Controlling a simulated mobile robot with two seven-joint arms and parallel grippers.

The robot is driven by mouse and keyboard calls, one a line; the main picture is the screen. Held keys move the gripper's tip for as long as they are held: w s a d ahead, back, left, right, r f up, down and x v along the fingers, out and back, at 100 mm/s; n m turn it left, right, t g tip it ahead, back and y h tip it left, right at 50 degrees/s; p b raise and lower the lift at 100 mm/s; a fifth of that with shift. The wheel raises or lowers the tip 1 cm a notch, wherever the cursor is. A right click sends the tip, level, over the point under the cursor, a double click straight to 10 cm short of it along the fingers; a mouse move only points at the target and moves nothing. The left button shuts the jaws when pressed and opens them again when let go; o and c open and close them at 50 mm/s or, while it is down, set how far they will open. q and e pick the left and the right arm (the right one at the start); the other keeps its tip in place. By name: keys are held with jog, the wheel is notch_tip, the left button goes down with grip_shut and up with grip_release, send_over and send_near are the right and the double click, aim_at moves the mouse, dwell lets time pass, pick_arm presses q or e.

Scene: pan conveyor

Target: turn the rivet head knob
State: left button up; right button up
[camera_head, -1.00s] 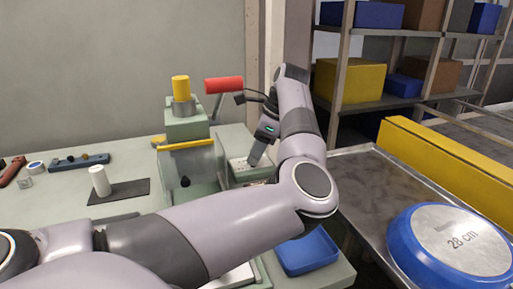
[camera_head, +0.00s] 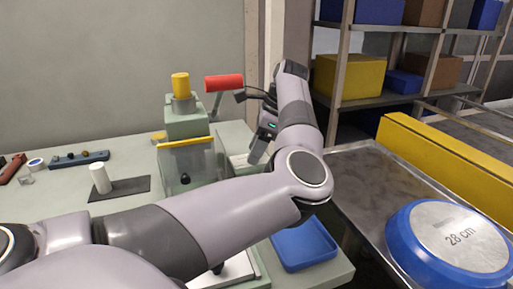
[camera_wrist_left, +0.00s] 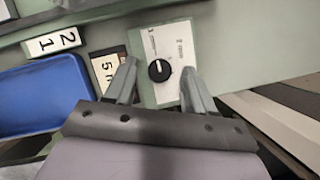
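The rivet head knob (camera_wrist_left: 159,70) is a black round knob with a white pointer line. It sits on a white plate (camera_wrist_left: 166,92) with small markings, on a green block. In the left wrist view my left gripper (camera_wrist_left: 158,72) is open, with its two fingers apart on either side of the plate. The knob shows between and a little beyond the fingertips, and I see no contact. In the head view the left gripper (camera_head: 255,156) points down beside the green machine (camera_head: 187,125). The knob is hidden there. My right gripper is not in view.
In the head view a red-handled lever (camera_head: 223,83) stands close behind my wrist. A 28 cm blue pan (camera_head: 450,245) lies on the metal conveyor (camera_head: 365,180) at right.

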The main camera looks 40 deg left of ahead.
pick_arm(q)
jog(key=v, duration=0.7)
jog(key=shift+p, duration=0.45)
